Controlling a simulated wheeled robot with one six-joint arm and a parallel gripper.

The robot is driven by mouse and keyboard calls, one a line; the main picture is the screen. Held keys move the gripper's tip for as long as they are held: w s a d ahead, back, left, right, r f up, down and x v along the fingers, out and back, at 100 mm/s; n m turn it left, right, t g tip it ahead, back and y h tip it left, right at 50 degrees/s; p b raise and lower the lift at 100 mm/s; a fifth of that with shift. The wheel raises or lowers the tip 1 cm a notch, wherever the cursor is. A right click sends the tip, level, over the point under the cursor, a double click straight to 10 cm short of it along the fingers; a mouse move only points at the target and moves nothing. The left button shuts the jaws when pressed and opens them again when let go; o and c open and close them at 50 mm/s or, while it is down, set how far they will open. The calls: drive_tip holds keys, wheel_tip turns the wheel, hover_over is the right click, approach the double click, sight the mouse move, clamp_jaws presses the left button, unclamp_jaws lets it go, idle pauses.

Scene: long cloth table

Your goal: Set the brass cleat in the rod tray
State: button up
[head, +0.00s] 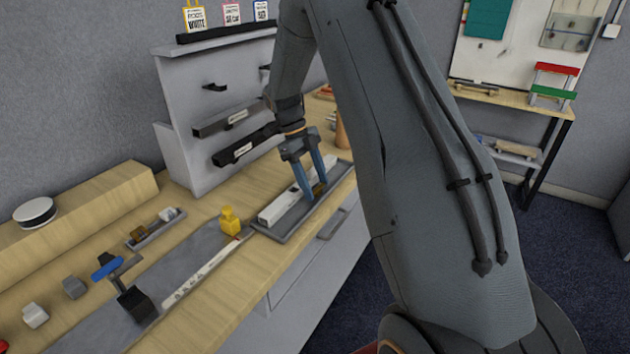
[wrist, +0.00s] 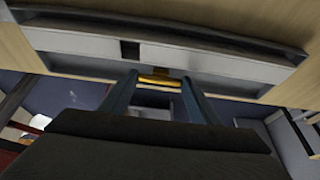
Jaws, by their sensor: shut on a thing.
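The brass cleat (head: 320,188) is between the fingertips of my gripper (head: 315,192), which is shut on it. In the wrist view the brass cleat (wrist: 160,82) shows as a gold bar across the fingers of my gripper (wrist: 160,88). The rod tray (head: 270,236) is a long, shallow grey tray near the front table edge; the wrist view shows its rim (wrist: 60,27) too. A long white bar (head: 282,207) lies in it. The cleat appears over or within the tray's front right part. I cannot tell whether it touches the tray floor.
A yellow object (head: 230,221) stands left of the rod tray. A small tray (head: 150,238) holds small parts. A blue-handled clamp (head: 108,267) and a white strip (head: 200,272) lie farther left. A grey cabinet with drawers (head: 200,140) rises behind.

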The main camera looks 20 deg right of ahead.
drive_tip(key=shift+f, duration=0.2)
drive_tip(key=o, duration=1)
drive_tip(key=b+v, duration=0.4)
drive_tip(key=v, duration=0.7)
drive_tip(key=s+a+f+n+t+y, duration=0.1)
drive_tip(key=s+a+f+n, duration=0.1)
drive_tip(key=s+n, duration=0.6)
drive_tip(key=s+a+f+n+t, duration=0.2)
drive_tip(key=s+a+f+n, duration=0.1)
drive_tip(key=s+n, duration=0.6)
drive_tip(key=s+a+f+n+t+y, duration=0.1)
drive_tip(key=s+a+f+n, duration=0.2)
drive_tip(key=s+n, duration=0.6)
drive_tip(key=shift+s+a+f+n+t+y, duration=0.15)
drive_tip(key=shift+a+n, duration=0.3)
drive_tip(key=shift+n, duration=0.4)
drive_tip(key=shift+s+a+n+t+y, duration=0.15)
drive_tip(key=shift+a+n, duration=0.3)
drive_tip(key=shift+n, duration=0.4)
drive_tip(key=shift+w, duration=0.1)
